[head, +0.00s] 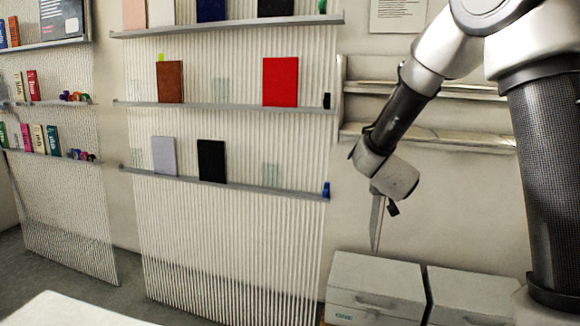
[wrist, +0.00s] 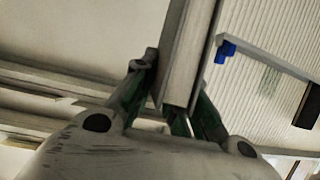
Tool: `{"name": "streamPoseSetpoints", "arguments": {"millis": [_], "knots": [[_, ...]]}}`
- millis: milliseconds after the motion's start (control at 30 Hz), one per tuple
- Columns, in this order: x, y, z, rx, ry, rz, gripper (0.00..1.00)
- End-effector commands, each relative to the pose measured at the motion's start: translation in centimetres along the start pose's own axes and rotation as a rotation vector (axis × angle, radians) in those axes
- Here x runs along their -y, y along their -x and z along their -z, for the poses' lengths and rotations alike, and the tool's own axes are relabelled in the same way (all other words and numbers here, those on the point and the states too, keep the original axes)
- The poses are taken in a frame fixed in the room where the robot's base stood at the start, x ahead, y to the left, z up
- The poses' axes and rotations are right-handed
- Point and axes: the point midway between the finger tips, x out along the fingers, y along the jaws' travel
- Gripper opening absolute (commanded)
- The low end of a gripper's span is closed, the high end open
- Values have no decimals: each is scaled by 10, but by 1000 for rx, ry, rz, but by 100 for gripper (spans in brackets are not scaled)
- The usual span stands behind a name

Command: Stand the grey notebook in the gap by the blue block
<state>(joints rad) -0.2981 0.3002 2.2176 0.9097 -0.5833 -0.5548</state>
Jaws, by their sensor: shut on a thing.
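The grey notebook (head: 376,226) is in my gripper (head: 384,202), hanging nearly upright and edge-on to the head camera, in front of the wall right of the shelves. In the wrist view the grey notebook (wrist: 187,50) stands between the two fingers of my gripper (wrist: 172,100), which are shut on it. The blue block (head: 326,190) is at the right end of the lower middle shelf (head: 240,185), apart from the notebook. It also shows in the wrist view (wrist: 226,50). The gap (head: 297,180) lies between it and a black notebook (head: 211,160).
A pale lavender-grey book (head: 164,155) stands left of the black one. A faint pale patch (head: 270,175) shows in the gap. A red book (head: 280,82) and a brown book (head: 170,82) stand on the shelf above. Grey drawer boxes (head: 375,280) are below my gripper.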

Motion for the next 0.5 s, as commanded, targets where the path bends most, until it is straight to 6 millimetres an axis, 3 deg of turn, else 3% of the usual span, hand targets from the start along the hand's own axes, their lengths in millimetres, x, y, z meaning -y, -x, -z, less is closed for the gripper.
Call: {"name": "streamPoseSetpoints", "arguments": {"millis": [100, 233, 367, 500], "knots": [[-20, 3, -16, 0, -28, -53, 0], [-28, 5, -19, -3, -50, -88, 0], [-25, 1, 9, -8, -42, -66, 0], [-15, -18, 2, 3, 13, 18, 0]]}}
